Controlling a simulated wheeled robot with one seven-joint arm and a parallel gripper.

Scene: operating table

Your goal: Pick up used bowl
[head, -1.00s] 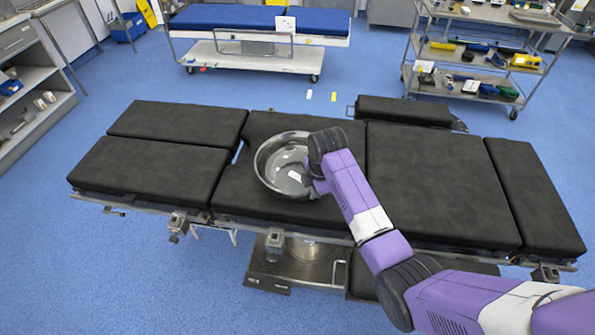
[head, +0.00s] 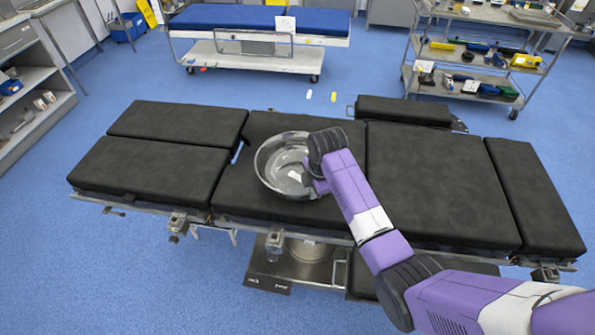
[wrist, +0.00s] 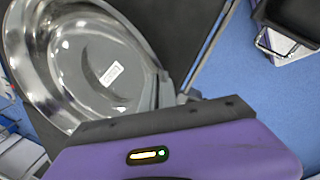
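The used bowl (head: 279,168) is a round, shiny metal bowl with a small white label inside. It sits on the black middle pad of the operating table (head: 240,190). My arm reaches in from the lower right, and my gripper (head: 312,188) is at the bowl's right rim, mostly hidden by the wrist in the head view. In the wrist view the bowl (wrist: 75,60) fills the upper left, and grey finger parts of my gripper (wrist: 165,92) meet its near right rim. The fingers appear close together there, but whether they pinch the rim is not clear.
A shelf cart (head: 480,75) with tools stands at the back right. A blue-topped trolley (head: 245,50) is at the back, and shelving (head: 35,100) is at the left. The table pads left and right of the bowl are clear.

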